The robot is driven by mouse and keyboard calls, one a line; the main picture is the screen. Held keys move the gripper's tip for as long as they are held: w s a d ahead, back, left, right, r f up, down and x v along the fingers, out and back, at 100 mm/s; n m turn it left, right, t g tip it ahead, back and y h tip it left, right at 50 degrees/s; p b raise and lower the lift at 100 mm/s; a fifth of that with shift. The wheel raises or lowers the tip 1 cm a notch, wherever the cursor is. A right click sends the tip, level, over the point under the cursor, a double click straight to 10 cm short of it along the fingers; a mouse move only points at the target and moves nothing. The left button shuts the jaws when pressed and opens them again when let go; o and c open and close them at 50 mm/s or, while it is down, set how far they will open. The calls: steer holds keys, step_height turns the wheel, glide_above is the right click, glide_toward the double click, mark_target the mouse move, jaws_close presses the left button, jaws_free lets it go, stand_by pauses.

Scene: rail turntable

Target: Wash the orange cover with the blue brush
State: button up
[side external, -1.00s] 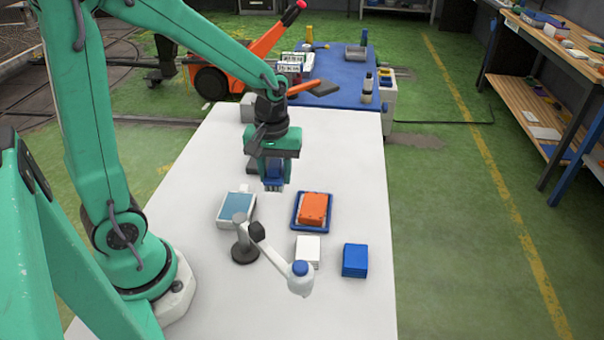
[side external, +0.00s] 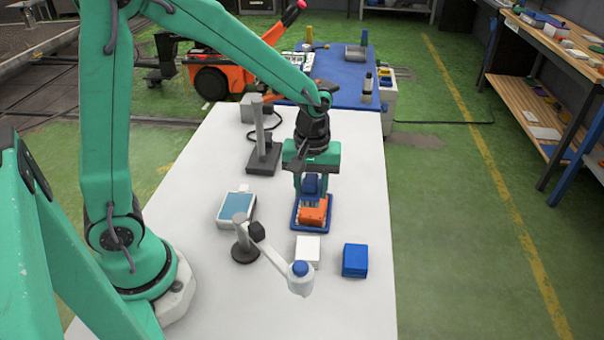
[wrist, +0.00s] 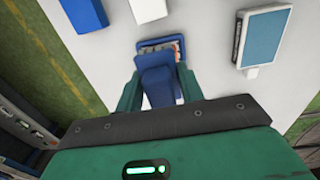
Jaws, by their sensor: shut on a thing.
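My gripper (side external: 312,192) is shut on the blue brush (side external: 312,184), whose pale bristles point down. The orange cover (side external: 313,216) lies in a shallow blue tray (side external: 297,224). My gripper holds the brush over the far part of the cover. I cannot tell whether the bristles touch it. In the wrist view the brush (wrist: 158,88) sits between the green fingers. It hides most of the cover, and the rim of the tray (wrist: 158,41) shows beyond it.
A white block (side external: 307,251) and a blue block (side external: 355,260) stand nearer the camera. A white case with a blue top (side external: 237,208) is left of the tray. A white jointed arm on a dark base (side external: 244,253) is in front. A grey stand (side external: 263,155) is behind left.

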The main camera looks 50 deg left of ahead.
mark_target(311, 216)
steer(key=shift+f, duration=2)
steer(key=shift+w+a+f, duration=0.2)
steer(key=shift+w+f, duration=0.05)
steer(key=shift+f, duration=0.35)
steer(key=shift+w+a+f, duration=0.2)
steer(key=shift+w+f, duration=0.05)
steer(key=shift+f, duration=0.3)
steer(key=shift+c, duration=0.3)
steer(key=shift+w+a+f, duration=0.1)
steer(key=shift+w+a, duration=1.1)
steer(key=shift+w, duration=0.15)
steer(key=shift+w+a, duration=1.15)
steer(key=shift+w, duration=0.2)
steer(key=shift+s+d, duration=1.3)
steer(key=shift+s, duration=0.2)
steer(key=shift+s+d, duration=1.25)
steer(key=shift+s, duration=0.2)
steer(key=shift+s+d+r, duration=0.1)
steer(key=shift+s+r, duration=0.05)
steer(key=shift+r, duration=0.5)
steer(key=shift+s+d+r, duration=0.1)
steer(key=shift+r, duration=3.35)
